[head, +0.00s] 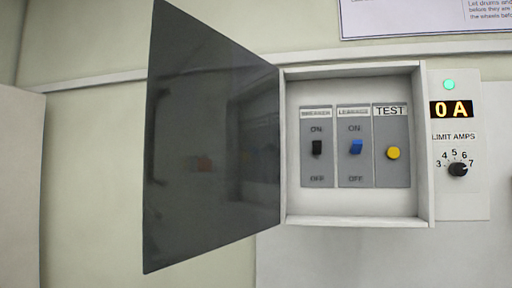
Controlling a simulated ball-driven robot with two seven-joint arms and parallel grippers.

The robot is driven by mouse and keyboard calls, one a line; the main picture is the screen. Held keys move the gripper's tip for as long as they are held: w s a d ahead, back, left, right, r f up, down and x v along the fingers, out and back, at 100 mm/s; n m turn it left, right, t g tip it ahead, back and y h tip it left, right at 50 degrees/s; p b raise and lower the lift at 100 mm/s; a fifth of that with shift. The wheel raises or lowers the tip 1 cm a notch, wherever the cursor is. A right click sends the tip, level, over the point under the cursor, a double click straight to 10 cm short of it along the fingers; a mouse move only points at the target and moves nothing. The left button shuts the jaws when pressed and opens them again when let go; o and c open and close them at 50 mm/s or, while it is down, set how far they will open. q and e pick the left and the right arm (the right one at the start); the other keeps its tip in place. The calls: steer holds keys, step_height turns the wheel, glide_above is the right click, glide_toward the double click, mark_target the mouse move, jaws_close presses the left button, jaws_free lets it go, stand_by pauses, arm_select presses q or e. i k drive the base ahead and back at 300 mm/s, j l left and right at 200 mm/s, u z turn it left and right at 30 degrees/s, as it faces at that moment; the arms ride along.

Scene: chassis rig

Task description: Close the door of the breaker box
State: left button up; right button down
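The breaker box (424,150) is a white open-fronted box on the wall, right of the middle in the head view. Its door (210,145) is a dark grey, glossy panel hinged on the box's left edge. The door stands wide open, swung out to the left. Inside the box are a black switch (317,148), a blue switch (356,147) and a yellow TEST button (393,153), all uncovered. Neither of my grippers is in the head view.
Right of the box is a white panel (478,200) with a green lamp (449,85), a display (452,110) reading 0 A and a black LIMIT AMPS knob (458,170). A paper notice (420,18) hangs above. A pale panel (20,190) stands at far left.

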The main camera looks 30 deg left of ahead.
mark_target(212, 170)
steer(key=j+z, duration=0.1)
steer(key=j, duration=0.35)
steer(key=k+j+z, duration=0.1)
steer(key=j, duration=0.4)
steer(key=j+z, duration=0.1)
steer(key=j, duration=0.35)
steer(key=k+j+z, duration=0.1)
steer(key=j, duration=0.35)
steer(key=k+j, duration=0.15)
steer(key=k, duration=0.3)
